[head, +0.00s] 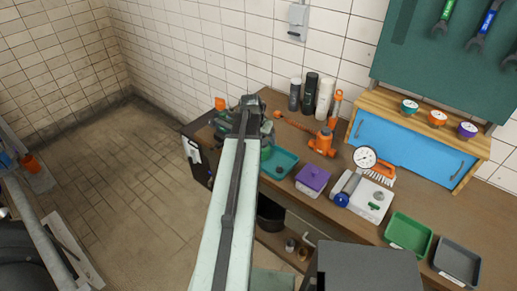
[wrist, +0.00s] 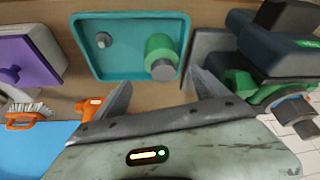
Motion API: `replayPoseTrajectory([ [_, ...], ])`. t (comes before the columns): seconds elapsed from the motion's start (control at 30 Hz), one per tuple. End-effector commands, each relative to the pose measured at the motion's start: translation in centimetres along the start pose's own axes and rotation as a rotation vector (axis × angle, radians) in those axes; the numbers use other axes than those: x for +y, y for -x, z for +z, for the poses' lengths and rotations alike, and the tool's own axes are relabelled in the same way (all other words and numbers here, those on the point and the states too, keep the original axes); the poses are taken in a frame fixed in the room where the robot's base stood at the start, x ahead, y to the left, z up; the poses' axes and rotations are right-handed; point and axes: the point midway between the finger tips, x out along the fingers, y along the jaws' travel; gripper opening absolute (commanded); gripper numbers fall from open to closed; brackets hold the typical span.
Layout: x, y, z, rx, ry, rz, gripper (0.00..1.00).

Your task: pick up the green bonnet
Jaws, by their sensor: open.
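The green bonnet (wrist: 160,52) is a short green cylinder with a grey end. It lies in a teal tray (wrist: 118,74), near the tray's right side in the wrist view. My gripper (wrist: 161,86) is open and empty, its two dark fingers pointing towards the tray, with the bonnet ahead and between their lines. A gap shows between fingertips and bonnet. In the head view the teal tray (head: 286,157) sits on the bench just right of my arm's end. My arm partly hides that area, and my fingers are not clear there.
A small grey fitting (wrist: 104,40) shares the tray. A dark machine with green parts (wrist: 275,60) stands close on the right in the wrist view. A purple-lidded box (head: 313,178) is beside the tray. An orange jack (head: 323,142) and several bottles stand behind.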

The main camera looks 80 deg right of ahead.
Motion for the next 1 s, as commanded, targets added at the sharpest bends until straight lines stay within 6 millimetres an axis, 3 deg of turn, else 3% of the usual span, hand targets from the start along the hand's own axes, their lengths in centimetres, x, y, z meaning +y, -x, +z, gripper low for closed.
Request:
replayPoseTrajectory([
  [0.07, -0.3, -1.7, 0.3, 0.0, 0.003, -0.002, 0.83],
  [0.27, -0.5, -2.2, 0.3, 0.0, 0.007, -0.003, 0.83],
  [0.53, -0.7, -6.7, 0.5, 0.0, 0.009, -0.004, 0.83],
  [0.8, -0.7, -6.8, 0.3, 0.0, 0.009, -0.004, 0.83],
  [0.87, -0.7, -6.7, 0.3, 0.0, 0.009, -0.004, 0.69],
  [1.0, -0.7, -6.7, 0.3, 0.0, 0.01, -0.004, 0.31],
])
